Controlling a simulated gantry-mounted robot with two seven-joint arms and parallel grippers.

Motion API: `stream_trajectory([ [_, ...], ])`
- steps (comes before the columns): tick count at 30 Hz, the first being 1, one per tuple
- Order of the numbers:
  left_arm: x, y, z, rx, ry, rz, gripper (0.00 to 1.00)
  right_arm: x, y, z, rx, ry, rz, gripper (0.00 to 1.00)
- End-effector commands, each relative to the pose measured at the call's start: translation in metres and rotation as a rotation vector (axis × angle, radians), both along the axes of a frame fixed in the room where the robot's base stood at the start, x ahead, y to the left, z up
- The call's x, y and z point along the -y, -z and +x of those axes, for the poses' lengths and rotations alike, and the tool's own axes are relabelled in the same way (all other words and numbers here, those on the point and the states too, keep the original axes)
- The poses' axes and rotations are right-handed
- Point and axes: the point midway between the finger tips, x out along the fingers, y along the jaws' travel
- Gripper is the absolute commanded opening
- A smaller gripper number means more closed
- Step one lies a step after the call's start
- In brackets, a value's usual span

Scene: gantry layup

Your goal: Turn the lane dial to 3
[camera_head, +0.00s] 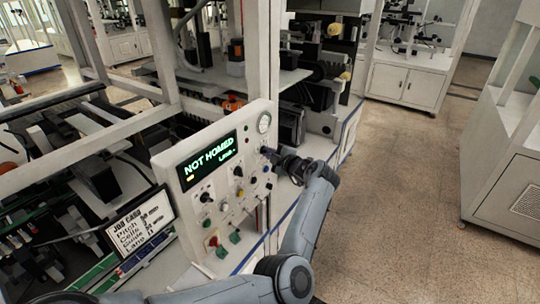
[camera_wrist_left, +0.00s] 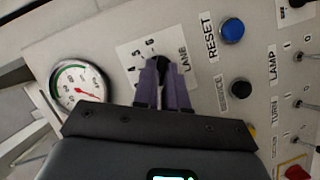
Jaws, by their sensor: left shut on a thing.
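The lane dial (camera_wrist_left: 158,63) is a small black knob on a pale plate marked LANE on the control panel. Numbers including 5 and 6 show beside it in the left wrist view; the others are small or hidden. My left gripper (camera_wrist_left: 163,78) has its two purple fingers closed around the knob. In the head view the left gripper (camera_head: 268,152) meets the right side of the panel (camera_head: 257,109), below the round gauge, and hides the dial. The dial's pointer is covered, so its setting cannot be read. My right gripper is out of view.
The panel's screen (camera_head: 208,158) reads NOT HOMED. Near the dial are a round gauge (camera_wrist_left: 78,84), a blue RESET button (camera_wrist_left: 231,31), a black button (camera_wrist_left: 241,88) and several toggle switches. A job card (camera_head: 139,232) stands at lower left. Open floor (camera_head: 400,190) lies to the right.

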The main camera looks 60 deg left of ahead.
Motion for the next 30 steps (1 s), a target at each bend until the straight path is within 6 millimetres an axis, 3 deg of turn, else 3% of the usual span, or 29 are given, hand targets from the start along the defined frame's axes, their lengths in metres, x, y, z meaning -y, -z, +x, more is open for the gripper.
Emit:
stream_trajectory([
  [8, -0.001, -0.001, 0.002, -0.24, 0.0, -0.108, 0.0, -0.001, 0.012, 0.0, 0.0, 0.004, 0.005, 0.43],
  [18, -0.002, 0.0, 0.004, -0.509, 0.002, -0.228, 0.0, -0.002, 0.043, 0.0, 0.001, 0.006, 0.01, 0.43],
  [30, -0.003, -0.003, 0.004, -0.661, 0.0, -0.294, 0.0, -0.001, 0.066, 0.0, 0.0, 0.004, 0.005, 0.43],
])
